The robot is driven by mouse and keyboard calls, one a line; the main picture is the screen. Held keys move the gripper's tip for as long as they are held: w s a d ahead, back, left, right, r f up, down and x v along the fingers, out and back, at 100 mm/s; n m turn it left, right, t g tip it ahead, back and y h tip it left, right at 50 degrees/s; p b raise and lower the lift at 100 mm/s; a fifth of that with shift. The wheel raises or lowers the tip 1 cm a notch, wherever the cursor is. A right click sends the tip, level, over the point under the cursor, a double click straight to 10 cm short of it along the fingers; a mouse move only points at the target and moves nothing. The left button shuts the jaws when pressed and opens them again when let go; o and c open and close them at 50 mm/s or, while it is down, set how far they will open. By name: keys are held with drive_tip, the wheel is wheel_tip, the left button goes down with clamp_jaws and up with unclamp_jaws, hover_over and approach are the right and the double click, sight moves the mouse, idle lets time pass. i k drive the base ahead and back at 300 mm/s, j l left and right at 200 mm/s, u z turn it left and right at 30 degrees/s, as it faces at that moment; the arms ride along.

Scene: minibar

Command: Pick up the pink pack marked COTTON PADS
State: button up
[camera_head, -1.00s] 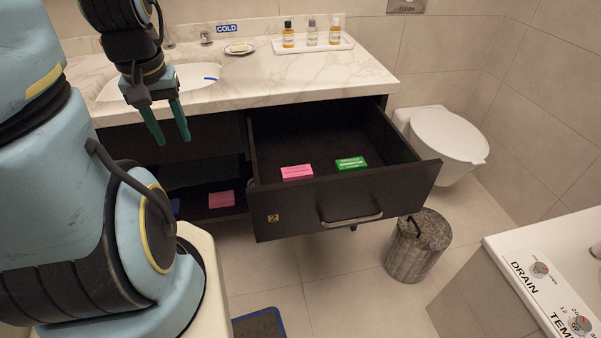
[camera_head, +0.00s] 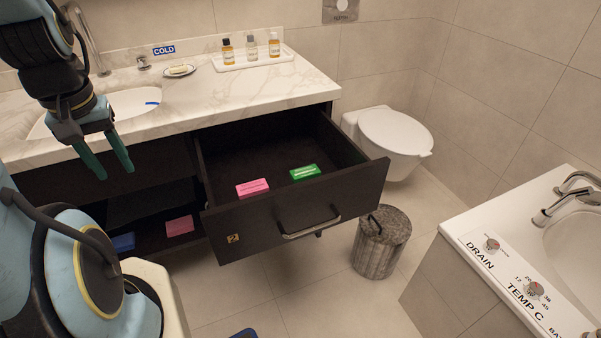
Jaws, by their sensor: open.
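A pink pack (camera_head: 253,187) lies in the open drawer (camera_head: 290,215), near its front left; its print is too small to read. A second pink pack (camera_head: 179,226) lies on the open shelf below the counter, left of the drawer; its marking cannot be read either. My gripper (camera_head: 116,174) is open and empty, pointing down in front of the vanity. In the picture it is up and left of both pink packs, touching neither.
A green pack (camera_head: 305,172) lies right of the pink one in the drawer. A blue item (camera_head: 123,242) is on the shelf. A toilet (camera_head: 395,136) and tub (camera_head: 480,225) are at right.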

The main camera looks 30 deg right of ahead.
sight(250, 189)
drive_tip(key=l+u, duration=0.2)
drive_tip(key=l, duration=0.25)
drive_tip(key=k+l+u, duration=0.15)
drive_tip(key=l, duration=0.3)
drive_tip(key=k+l+u, duration=0.2)
drive_tip(key=l, duration=0.2)
drive_tip(key=k+l+u, duration=0.15)
drive_tip(key=l, duration=0.25)
drive_tip(key=i+l, duration=0.05)
